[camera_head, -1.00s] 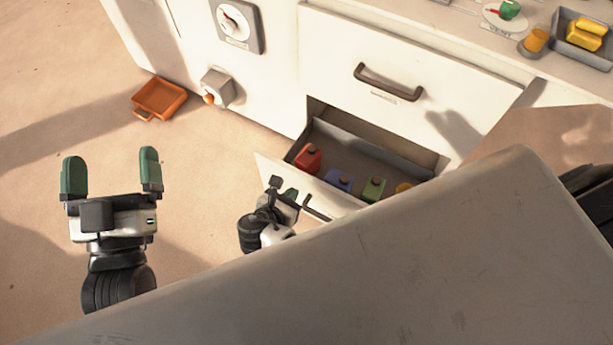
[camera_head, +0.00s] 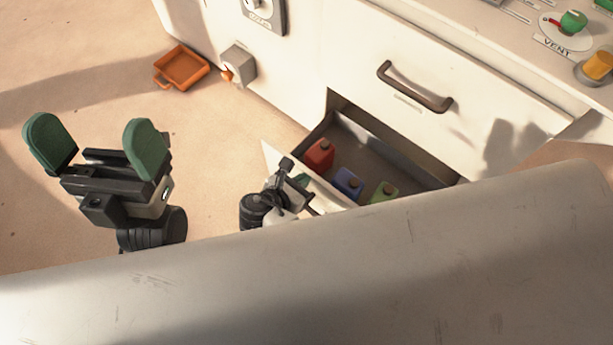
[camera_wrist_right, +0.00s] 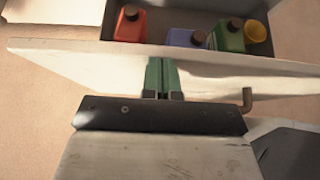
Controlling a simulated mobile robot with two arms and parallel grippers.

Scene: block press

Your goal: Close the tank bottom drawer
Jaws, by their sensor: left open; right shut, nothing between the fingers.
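The bottom drawer (camera_head: 400,157) stands open in the head view. It holds a red bottle (camera_head: 319,155), a blue bottle (camera_head: 348,183) and a green bottle (camera_head: 383,193); the right wrist view also shows a yellow item (camera_wrist_right: 256,32). My right gripper (camera_head: 302,181) is at the outer side of the drawer front (camera_head: 274,159). In the right wrist view its green fingers (camera_wrist_right: 162,75) are together with nothing between them, against or very close to the drawer front (camera_wrist_right: 90,62), left of the handle (camera_wrist_right: 247,100). My left gripper (camera_head: 97,147) is open and empty over the floor, left of the drawer.
A closed upper drawer with a dark handle (camera_head: 414,87) is above the open one. An orange tray (camera_head: 181,67) lies on the floor beside the cabinet. A grey box with an orange knob (camera_head: 238,66) sticks out from the cabinet. My own body hides the lower part of the head view.

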